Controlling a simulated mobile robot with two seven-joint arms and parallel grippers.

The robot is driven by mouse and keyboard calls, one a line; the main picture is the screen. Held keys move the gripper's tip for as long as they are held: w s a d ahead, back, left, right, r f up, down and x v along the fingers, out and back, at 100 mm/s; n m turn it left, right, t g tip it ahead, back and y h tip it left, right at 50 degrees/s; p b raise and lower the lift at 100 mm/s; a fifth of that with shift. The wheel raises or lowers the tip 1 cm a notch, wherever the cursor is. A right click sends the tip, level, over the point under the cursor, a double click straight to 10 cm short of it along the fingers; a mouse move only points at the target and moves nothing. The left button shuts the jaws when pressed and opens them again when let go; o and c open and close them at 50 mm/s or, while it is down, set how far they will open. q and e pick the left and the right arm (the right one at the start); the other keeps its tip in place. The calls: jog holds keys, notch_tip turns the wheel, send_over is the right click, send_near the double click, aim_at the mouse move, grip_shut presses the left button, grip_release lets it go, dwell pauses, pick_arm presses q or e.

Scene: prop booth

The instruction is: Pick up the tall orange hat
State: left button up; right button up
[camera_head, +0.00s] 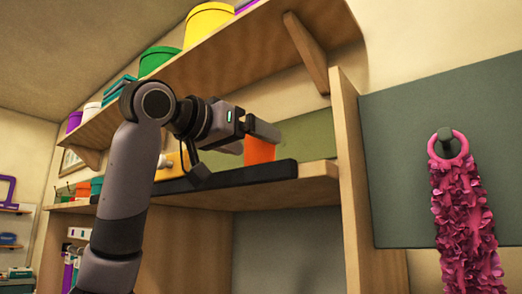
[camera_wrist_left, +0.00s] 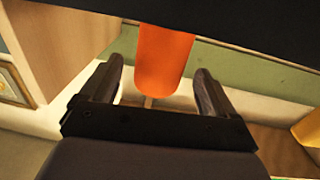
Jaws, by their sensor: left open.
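The tall orange hat (camera_head: 259,150) shows as a plain orange cylinder on the shelf, partly behind my left gripper. Its lower end is hidden by a dark flat strip. My left gripper (camera_head: 262,131) is open at the hat's upper part. In the left wrist view the orange hat (camera_wrist_left: 165,58) lies between the two spread fingers of my left gripper (camera_wrist_left: 159,73), with a gap on each side. The fingers do not look closed on it. My right gripper is in neither view.
A dark flat strip (camera_head: 240,176) runs along the wooden shelf (camera_head: 318,170). A wooden upright (camera_head: 350,180) stands right of the hat. A pink feathery garland (camera_head: 462,215) hangs far right.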

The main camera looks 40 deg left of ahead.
aim_at(261, 144)
pick_arm(q)
jog(key=w, duration=0.3)
jog(key=shift+w+p, duration=0.25)
jog(key=shift+p, duration=0.1)
jog(key=c, duration=1)
jog(key=shift+c, duration=0.2)
jog(key=shift+r, duration=0.1)
jog(key=shift+r, duration=4.85)
